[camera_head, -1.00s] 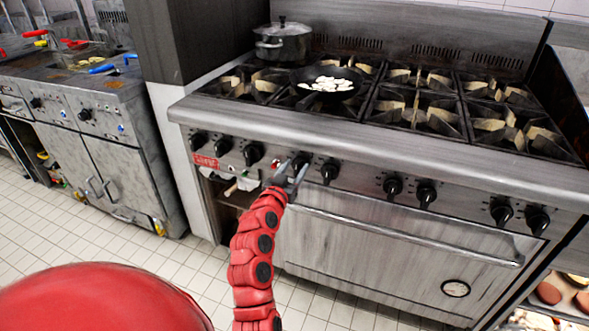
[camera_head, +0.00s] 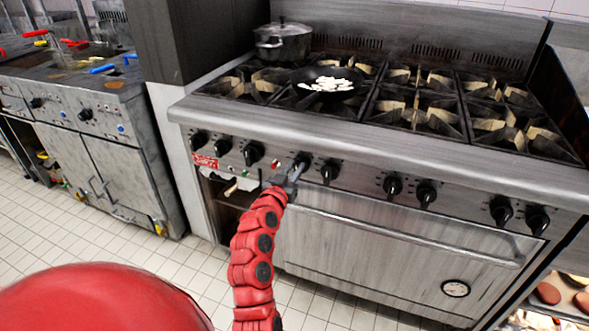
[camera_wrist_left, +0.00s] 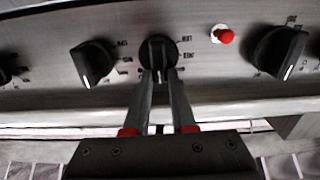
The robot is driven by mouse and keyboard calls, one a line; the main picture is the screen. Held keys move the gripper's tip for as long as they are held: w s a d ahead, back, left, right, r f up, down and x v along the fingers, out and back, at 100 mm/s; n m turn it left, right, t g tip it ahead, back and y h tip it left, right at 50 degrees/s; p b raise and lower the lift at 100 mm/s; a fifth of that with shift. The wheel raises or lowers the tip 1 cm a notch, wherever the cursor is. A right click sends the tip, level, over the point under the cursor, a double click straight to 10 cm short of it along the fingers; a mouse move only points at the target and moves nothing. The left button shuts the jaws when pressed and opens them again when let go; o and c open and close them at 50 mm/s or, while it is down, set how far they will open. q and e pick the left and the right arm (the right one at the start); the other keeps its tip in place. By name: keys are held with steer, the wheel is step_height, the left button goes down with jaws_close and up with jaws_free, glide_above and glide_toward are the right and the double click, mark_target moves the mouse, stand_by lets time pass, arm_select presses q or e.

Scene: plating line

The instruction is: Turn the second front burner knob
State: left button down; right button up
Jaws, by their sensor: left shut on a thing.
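A row of black burner knobs runs along the steel front panel of the range (camera_head: 360,178). My left gripper (camera_head: 297,170) is shut on the knob (camera_head: 302,158) just right of the small red button (camera_head: 275,165) in the head view. The left wrist view shows both fingers of the gripper (camera_wrist_left: 160,78) on either side of the lower part of that knob (camera_wrist_left: 158,48). There the red button (camera_wrist_left: 226,36) appears right of the held knob. A neighbouring free knob (camera_head: 329,171) sits close to the right in the head view. My right gripper is not in view.
The oven door handle (camera_head: 400,235) runs below the panel. A pan (camera_head: 328,94) with pale pieces and a lidded pot (camera_head: 283,42) stand on the burners. A fryer unit (camera_head: 85,130) stands at left. Open tiled floor (camera_head: 150,255) lies in front.

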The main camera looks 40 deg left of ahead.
arm_select(q)
steer(key=shift+s+a+f+n+p, duration=0.1)
steer(key=shift+a+n+p, duration=0.1)
steer(key=shift+n, duration=1.2)
steer(key=shift+a+f+n+p, duration=0.1)
steer(key=shift+a+n, duration=0.1)
steer(key=shift+n, duration=1.2)
steer(key=shift+s+a+f+n+p, duration=0.1)
steer(key=shift+a+n+p, duration=0.1)
steer(key=shift+n, duration=1.2)
steer(key=c, duration=0.7)
jaws_free()
steer(key=shift+c, duration=0.2)
